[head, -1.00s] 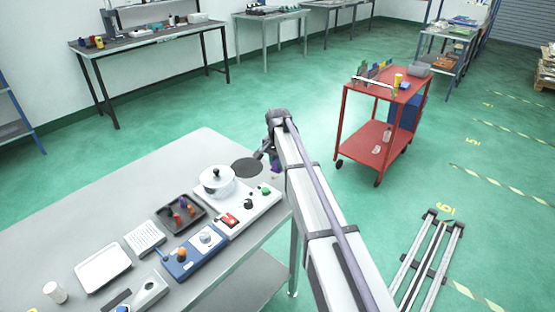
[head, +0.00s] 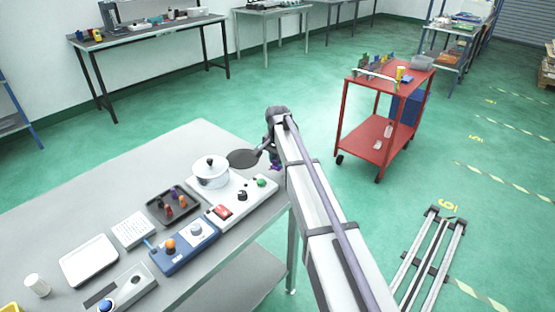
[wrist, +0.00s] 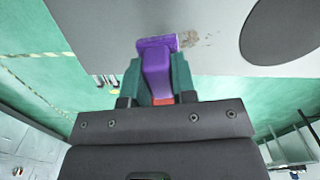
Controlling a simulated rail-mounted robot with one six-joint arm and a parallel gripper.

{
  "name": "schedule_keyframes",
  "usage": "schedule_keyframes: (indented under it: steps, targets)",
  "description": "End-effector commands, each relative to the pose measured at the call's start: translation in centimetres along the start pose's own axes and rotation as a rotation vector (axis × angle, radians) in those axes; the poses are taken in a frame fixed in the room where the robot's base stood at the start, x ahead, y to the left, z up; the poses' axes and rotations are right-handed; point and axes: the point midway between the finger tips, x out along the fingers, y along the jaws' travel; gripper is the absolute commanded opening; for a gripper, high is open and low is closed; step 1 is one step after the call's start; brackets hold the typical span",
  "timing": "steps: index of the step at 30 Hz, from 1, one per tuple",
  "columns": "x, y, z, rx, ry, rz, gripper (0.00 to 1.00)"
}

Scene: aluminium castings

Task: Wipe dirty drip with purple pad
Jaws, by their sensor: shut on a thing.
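My gripper (wrist: 158,78) is shut on the purple pad (wrist: 155,52), its green fingers on either side of the pad's stem. The pad's wide end lies over the grey tabletop (wrist: 130,20) close to its edge. The dirty drip (wrist: 200,40), a brownish smear, shows just right of the pad in the wrist view, partly next to its end. I cannot tell whether the pad touches the table. In the head view, a bit of the purple pad (head: 275,167) shows below my arm's end; the drip is hidden or too small there.
A dark round disc (head: 243,158) lies on the table beside the drip, also in the wrist view (wrist: 285,28). A white pot (head: 210,175), a control panel (head: 232,208) and a dark tray (head: 160,211) stand left of my arm. A red cart (head: 377,145) stands beyond.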

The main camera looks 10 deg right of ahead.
Motion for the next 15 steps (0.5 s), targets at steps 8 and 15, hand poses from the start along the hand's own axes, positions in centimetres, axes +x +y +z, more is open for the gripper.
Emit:
schedule_keyframes:
  steps: [8,15]
  targets:
    - [3.0,0.0,0.0,0.0,0.0,0.0,0.06]
    - [2.6,-1.9,-0.7,0.003,0.0,0.0,0.06]
